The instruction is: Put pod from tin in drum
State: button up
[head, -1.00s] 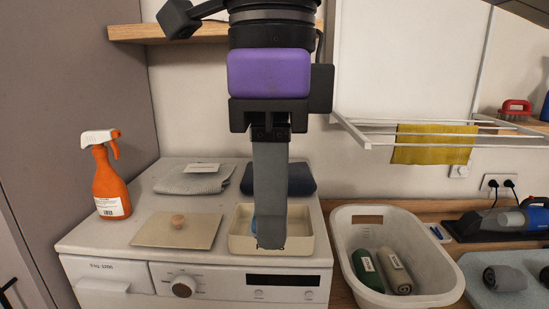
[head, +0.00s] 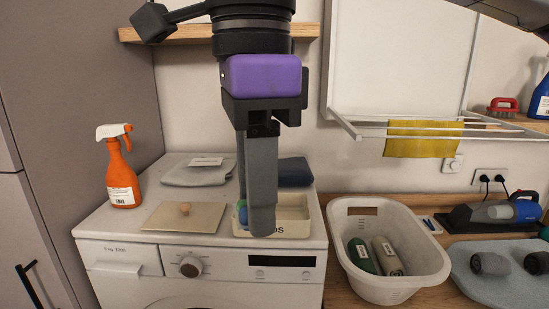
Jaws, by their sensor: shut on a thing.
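The cream tin (head: 298,213) stands open on top of the white washing machine (head: 140,232), its front lettering partly covered. Its flat lid (head: 160,217) with a round knob lies to its left. My gripper (head: 257,226) points down at the tin, its grey fingers in front of the tin's left part. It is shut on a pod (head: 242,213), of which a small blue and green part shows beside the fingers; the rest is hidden. The machine's drum is out of sight; only the top of its round front shows at the lower edge.
An orange spray bottle (head: 121,175) stands at the machine's left back. Folded grey (head: 197,174) and dark (head: 294,172) cloths lie behind the tin. A white basket (head: 412,272) with rolled cloths stands to the right, below a drying rack (head: 430,130).

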jog(key=w+d+f+n, duration=0.3)
jog(key=w+f+n, duration=0.4)
jog(key=w+f, duration=0.5)
jog(key=w+d+f+n, duration=0.15)
jog(key=d+f, duration=0.25)
jog(key=f, duration=0.4)
jog(key=w+d+f+n, duration=0.1)
jog(key=d+f+n, duration=0.2)
jog(key=f, duration=0.6)
jog(key=s+d+f+n, duration=0.1)
jog(key=s+d+f, duration=0.3)
jog(key=f, duration=0.5)
jog(key=s+d+f+n, duration=0.1)
jog(key=s+d+f, duration=0.3)
jog(key=f, duration=0.5)
jog(key=s+d+f+n, duration=0.1)
jog(key=s+d+f, duration=0.2)
jog(key=s+f, duration=0.3)
notch_tip(320, 180, down, 4)
jog(key=shift+s+d+f, duration=0.1)
jog(key=shift+s+d, duration=0.15)
jog(key=shift+d, duration=0.15)
